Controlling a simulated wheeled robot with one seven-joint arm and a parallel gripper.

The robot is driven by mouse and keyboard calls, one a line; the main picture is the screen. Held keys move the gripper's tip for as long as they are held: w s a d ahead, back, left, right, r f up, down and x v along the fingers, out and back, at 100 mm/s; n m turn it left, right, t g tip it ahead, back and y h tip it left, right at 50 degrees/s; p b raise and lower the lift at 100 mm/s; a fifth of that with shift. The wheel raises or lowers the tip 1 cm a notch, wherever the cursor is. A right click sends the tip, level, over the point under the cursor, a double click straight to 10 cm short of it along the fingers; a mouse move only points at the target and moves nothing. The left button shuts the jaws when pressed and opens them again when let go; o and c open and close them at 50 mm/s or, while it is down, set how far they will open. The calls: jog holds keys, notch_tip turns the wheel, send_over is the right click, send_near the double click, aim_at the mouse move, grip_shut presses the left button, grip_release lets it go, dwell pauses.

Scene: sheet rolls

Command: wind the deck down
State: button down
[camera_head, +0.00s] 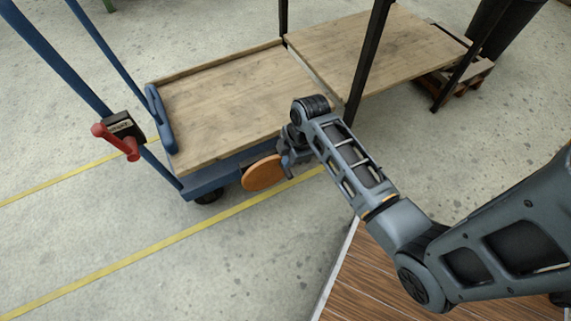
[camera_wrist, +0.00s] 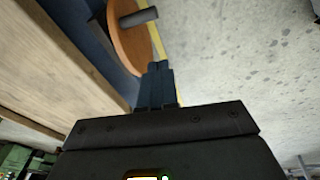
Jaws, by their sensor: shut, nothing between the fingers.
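The deck (camera_head: 235,100) is a wooden platform on a blue trolley frame. It shows along the left of the wrist view (camera_wrist: 50,60). An orange disc (camera_head: 262,175), like a handwheel, sits on the near side of the frame. In the wrist view the disc (camera_wrist: 126,44) carries a grey peg (camera_wrist: 138,17). My gripper (camera_head: 287,160) is beside the disc's right edge in the head view. In the wrist view its shut fingers (camera_wrist: 156,72) point at the disc's lower edge, apart from the peg. I cannot tell whether they touch the disc.
A red lever (camera_head: 115,141) on a black box is fixed to the trolley's blue post at left. Floor with yellow lines is free in front.

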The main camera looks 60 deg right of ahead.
notch_tip(320, 180, up, 2)
jog(key=w+d+r+n+g+y, duration=0.1)
jog(key=w+d+n, duration=0.1)
jog(key=d, duration=0.1)
jog(key=b, duration=0.4)
send_over(286, 173)
jog(key=w+a, duration=0.1)
jog(key=a, duration=0.1)
notch_tip(286, 173, down, 10)
jog(key=d+f+b, duration=0.1)
jog(key=s+d+f+b, duration=0.1)
jog(key=f, duration=0.1)
jog(key=shift+f, duration=0.2)
jog(key=shift+y, duration=0.3)
